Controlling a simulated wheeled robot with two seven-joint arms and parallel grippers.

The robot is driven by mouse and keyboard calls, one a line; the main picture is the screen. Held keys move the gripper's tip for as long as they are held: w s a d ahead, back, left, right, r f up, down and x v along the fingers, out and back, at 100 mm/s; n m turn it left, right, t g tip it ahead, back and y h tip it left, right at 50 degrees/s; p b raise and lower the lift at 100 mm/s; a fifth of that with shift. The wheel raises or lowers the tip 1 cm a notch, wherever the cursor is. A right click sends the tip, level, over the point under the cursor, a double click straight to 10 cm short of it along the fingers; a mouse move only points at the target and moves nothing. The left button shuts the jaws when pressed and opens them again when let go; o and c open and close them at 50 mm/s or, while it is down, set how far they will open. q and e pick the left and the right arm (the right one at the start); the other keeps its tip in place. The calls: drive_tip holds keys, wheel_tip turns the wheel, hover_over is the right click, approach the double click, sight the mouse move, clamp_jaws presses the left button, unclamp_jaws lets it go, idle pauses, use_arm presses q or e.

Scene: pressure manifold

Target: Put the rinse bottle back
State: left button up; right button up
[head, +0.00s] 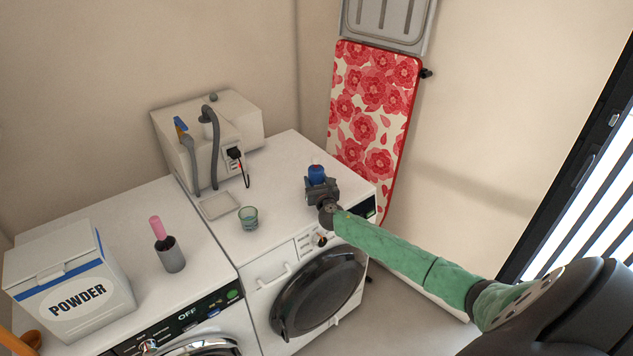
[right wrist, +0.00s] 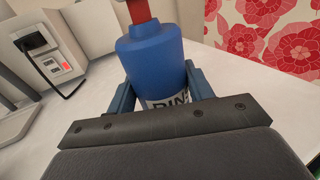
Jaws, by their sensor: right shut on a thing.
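The rinse bottle (head: 317,173) is blue with a reddish top. It stands upright, near the right side of the right-hand washing machine's white top. My right gripper (head: 321,188) is shut on it from the front. In the right wrist view the blue rinse bottle (right wrist: 152,60) sits between the two fingers, and part of its label shows above the gripper's palm. The bottle's base is hidden, so I cannot tell whether it touches the machine top. A shallow square tray (head: 219,205) lies on the same machine's top, left of the bottle. My left gripper is not in view.
A green glass cup (head: 248,217) stands between the tray and the bottle. A beige unit (head: 215,130) with grey hoses and a socket stands behind. An ironing board (head: 372,110) leans at the wall.

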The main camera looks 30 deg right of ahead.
drive_tip(key=shift+f, duration=0.45)
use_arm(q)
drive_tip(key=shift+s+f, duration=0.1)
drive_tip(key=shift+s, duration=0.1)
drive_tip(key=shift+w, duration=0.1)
use_arm(e)
drive_tip(key=shift+f, duration=0.1)
drive_tip(key=o, duration=1)
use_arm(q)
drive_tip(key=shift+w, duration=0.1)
use_arm(e)
drive_tip(key=shift+o, duration=0.2)
drive_tip(key=b+v, duration=0.1)
drive_tip(key=v, duration=0.2)
drive_tip(key=shift+s, duration=0.25)
drive_tip(key=b+v, duration=0.2)
drive_tip(key=v, duration=0.4)
drive_tip(key=shift+s+a, duration=0.15)
drive_tip(key=shift+s, duration=0.15)
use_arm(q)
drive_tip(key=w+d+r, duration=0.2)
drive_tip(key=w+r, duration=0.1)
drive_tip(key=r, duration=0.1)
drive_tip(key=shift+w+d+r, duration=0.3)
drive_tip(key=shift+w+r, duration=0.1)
use_arm(e)
drive_tip(key=shift+v, duration=0.95)
